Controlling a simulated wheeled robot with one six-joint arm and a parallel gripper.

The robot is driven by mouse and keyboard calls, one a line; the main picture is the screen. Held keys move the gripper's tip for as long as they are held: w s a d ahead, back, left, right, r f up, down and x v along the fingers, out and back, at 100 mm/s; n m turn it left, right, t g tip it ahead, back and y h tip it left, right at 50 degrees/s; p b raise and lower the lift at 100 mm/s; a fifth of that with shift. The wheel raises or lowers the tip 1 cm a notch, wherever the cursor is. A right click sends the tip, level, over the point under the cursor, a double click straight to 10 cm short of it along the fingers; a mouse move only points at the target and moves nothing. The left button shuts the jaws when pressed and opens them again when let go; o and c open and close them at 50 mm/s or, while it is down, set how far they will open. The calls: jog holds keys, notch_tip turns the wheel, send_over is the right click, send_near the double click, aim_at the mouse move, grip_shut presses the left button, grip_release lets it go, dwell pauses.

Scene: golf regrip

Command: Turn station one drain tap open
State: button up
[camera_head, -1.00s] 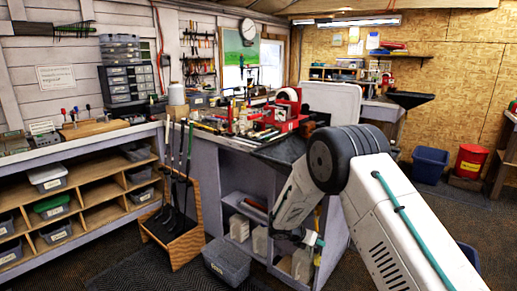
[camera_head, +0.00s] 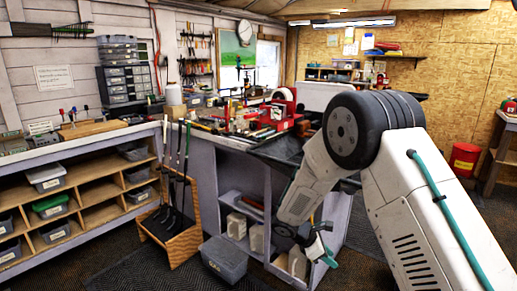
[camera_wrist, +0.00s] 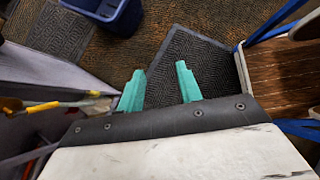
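My gripper (camera_wrist: 160,86) shows two teal fingers in the wrist view, spread apart with nothing between them. It points down over a dark ribbed mat (camera_wrist: 190,50). In the head view my gripper (camera_head: 328,256) hangs low in front of the open side of the grey workbench (camera_head: 335,215). No drain tap can be made out for certain in either view. A yellow bar-like part (camera_wrist: 40,107) shows at the left of the wrist view, beside the fingers and apart from them; I cannot tell whether it belongs to the tap.
A dark tray (camera_head: 278,150) sits on the workbench. Golf clubs (camera_head: 178,175) stand in a wooden rack (camera_head: 185,245) at its left, with a grey bin (camera_head: 224,262) on the floor. A blue bin (camera_wrist: 122,14) and blue-framed furniture (camera_wrist: 268,28) flank the mat.

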jog(key=s+d+r+m+y, duration=0.1)
jog(key=s+r+m+y, duration=0.2)
jog(key=s+r+m, duration=0.3)
jog(key=s+d+r+m+y, duration=0.1)
jog(key=s+r+m+y, duration=0.2)
jog(key=s+r, duration=1)
jog(key=s+d+r+m+t+y, duration=0.1)
jog(key=s+r+m, duration=0.8)
jog(key=s, duration=0.9)
jog(key=shift+s+d+r+y, duration=0.25)
jog(key=shift+d+r+y, duration=0.35)
jog(key=shift+y, duration=0.3)
